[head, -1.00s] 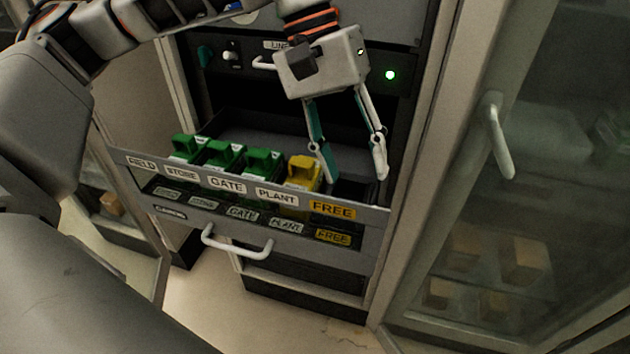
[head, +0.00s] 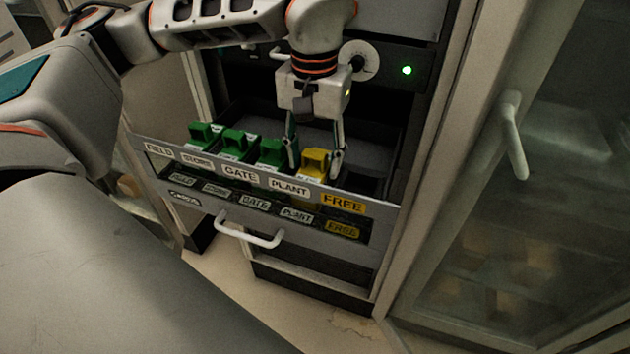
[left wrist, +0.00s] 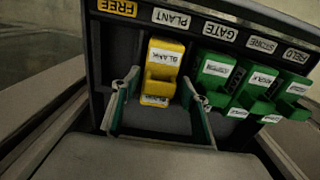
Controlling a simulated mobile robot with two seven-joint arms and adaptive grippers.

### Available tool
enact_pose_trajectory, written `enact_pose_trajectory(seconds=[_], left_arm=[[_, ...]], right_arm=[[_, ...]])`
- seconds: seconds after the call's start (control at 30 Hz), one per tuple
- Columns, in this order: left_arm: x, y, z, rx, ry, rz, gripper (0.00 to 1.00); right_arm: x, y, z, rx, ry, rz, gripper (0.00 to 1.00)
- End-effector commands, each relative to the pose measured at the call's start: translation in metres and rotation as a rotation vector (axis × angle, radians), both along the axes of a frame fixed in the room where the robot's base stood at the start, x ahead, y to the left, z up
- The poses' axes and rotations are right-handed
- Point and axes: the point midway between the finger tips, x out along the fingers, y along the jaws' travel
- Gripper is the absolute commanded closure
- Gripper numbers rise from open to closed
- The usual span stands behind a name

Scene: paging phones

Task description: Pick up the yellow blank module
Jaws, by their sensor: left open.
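The yellow blank module (head: 316,160) sits in the open drawer, at the right end of the row of modules, behind the front panel near the PLANT and FREE labels. My left gripper (head: 314,166) points down over it, open, with one finger on each side of the module. In the left wrist view the yellow module (left wrist: 162,72), marked BLANK, stands between the two fingertips (left wrist: 160,80). A gap shows on the left side, and the right finger is close to it; contact cannot be told. My right gripper is not in view.
Several green modules (head: 236,142) stand left of the yellow one, the nearest close to my left finger. The slot behind the FREE label (head: 343,203) looks empty. The drawer handle (head: 250,232) juts out in front. A glass cabinet door (head: 530,170) stands at the right.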

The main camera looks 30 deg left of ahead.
Motion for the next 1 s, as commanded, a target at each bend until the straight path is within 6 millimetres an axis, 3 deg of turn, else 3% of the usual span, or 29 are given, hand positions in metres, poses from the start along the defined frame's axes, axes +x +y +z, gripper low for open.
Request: enact_pose_trajectory(seconds=[0.13, 0.4, 0.53, 0.57, 0.87, 1.0], left_arm=[[0.0, 0.0, -0.016, -0.001, 0.002, 0.0, 0.56], [0.0, 0.0, -0.018, -0.001, -0.001, 0.0, 0.56], [0.0, 0.0, -0.018, -0.001, 0.0, 0.0, 0.87], [0.0, 0.0, -0.018, -0.001, 0.0, 0.0, 0.88], [0.0, 0.0, -0.016, -0.001, -0.001, 0.0, 0.88], [0.001, 0.0, -0.002, -0.001, -0.004, 0.0, 0.88]], right_arm=[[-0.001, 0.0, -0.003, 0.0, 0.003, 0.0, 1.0], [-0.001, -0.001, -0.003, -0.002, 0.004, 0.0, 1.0], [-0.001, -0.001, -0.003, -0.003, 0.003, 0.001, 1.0], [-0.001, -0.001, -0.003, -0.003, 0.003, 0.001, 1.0], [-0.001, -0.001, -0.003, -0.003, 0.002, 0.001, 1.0], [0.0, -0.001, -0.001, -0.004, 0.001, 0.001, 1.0]])
